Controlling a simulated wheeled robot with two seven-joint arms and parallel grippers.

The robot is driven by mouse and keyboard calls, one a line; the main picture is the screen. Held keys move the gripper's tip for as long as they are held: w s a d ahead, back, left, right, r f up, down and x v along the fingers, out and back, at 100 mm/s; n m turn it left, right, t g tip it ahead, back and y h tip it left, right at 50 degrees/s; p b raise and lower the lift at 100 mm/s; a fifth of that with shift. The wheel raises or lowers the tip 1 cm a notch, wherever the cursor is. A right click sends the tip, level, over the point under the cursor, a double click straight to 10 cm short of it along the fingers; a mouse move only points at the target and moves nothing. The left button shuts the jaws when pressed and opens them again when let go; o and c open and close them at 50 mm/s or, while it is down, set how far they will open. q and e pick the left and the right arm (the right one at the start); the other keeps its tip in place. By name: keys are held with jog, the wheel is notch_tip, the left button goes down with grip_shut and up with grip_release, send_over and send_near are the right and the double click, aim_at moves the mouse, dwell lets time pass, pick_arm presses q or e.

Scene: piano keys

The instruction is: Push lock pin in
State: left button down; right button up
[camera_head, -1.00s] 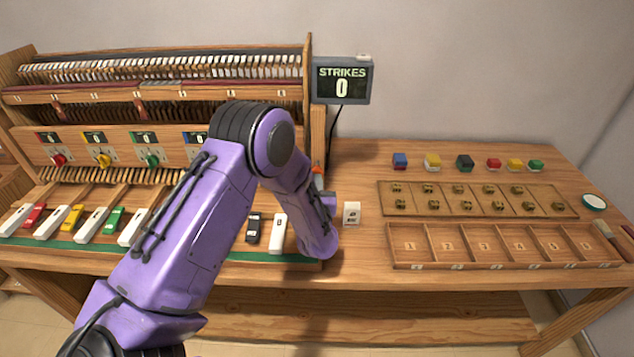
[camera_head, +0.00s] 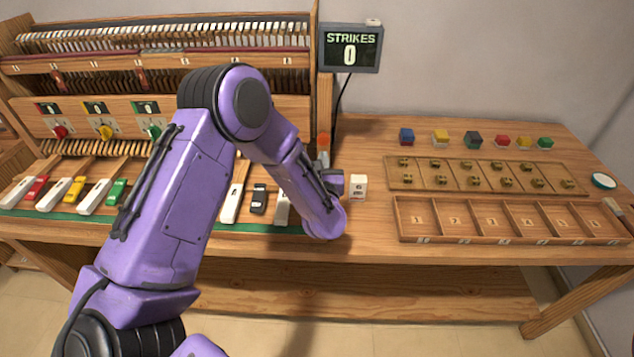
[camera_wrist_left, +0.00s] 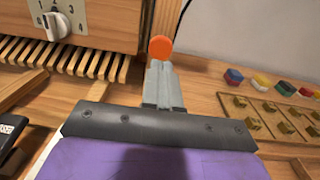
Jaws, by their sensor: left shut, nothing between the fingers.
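The lock pin shows as an orange round knob (camera_head: 323,139) by the right end post of the piano case. In the left wrist view the orange knob (camera_wrist_left: 161,47) stands straight beyond my fingertips. My left gripper (camera_head: 322,158) is shut and empty, its grey fingers pointing at the knob from the front. In the left wrist view the shut fingertips (camera_wrist_left: 160,70) overlap the knob's lower edge; I cannot tell whether they touch it. The pin's shaft is hidden behind the fingers. My right gripper is not in view.
A small white block (camera_head: 358,187) stands on the bench just right of my left wrist. Piano keys (camera_head: 230,203) lie to the left. A display reading STRIKES 0 (camera_head: 350,48) is above. A compartment tray (camera_head: 510,219) and coloured blocks (camera_head: 440,137) are at the right.

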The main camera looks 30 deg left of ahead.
pick_arm(q)
jog(key=b+v, duration=0.2)
jog(key=v, duration=0.6)
jog(key=shift+d, duration=0.2)
jog(key=shift+f, duration=0.1)
jog(key=shift+s+a, duration=0.1)
